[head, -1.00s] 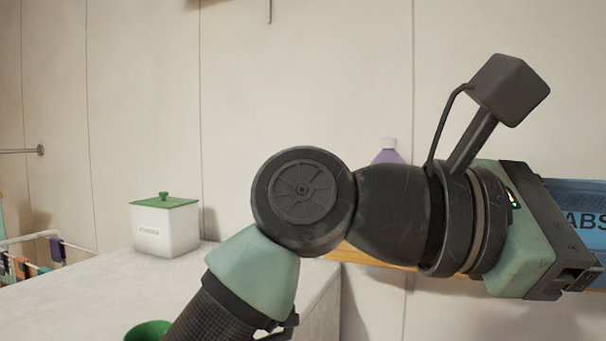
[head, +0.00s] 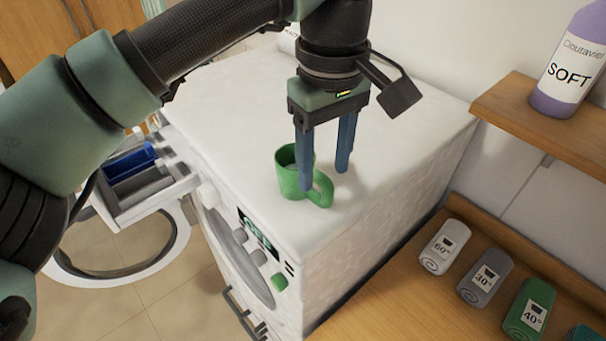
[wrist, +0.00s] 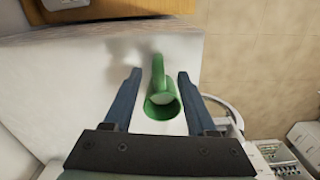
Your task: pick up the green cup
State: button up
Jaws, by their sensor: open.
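The green cup (head: 289,181) stands upright on the white top of the washing machine (head: 400,110), near its front edge, with its handle turned to the right in the head view. My gripper (head: 324,180) points down over it with its blue fingers apart. One finger shows in front of part of the cup and handle; the other is behind and to the right. In the wrist view the cup (wrist: 162,103) lies between the two open fingers of my gripper (wrist: 162,80), with its handle pointing away. Its mouth is visible. I cannot tell whether a finger touches it.
The machine's detergent drawer (head: 145,180) is pulled out and its round door (head: 105,265) stands open. A wooden shelf (head: 545,115) bears a purple SOFT bottle (head: 572,60). Several rolled towels (head: 485,283) lie on a lower wooden surface. The machine top is mostly clear.

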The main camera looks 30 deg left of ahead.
aim_at(328, 188)
jog(key=shift+d+f+p, duration=0.2)
jog(key=shift+f+p, duration=0.55)
jog(key=shift+f, duration=0.8)
jog(key=shift+d+f+p, duration=0.2)
jog(key=shift+f+p, duration=0.5)
jog(key=shift+f, duration=0.8)
grip_shut()
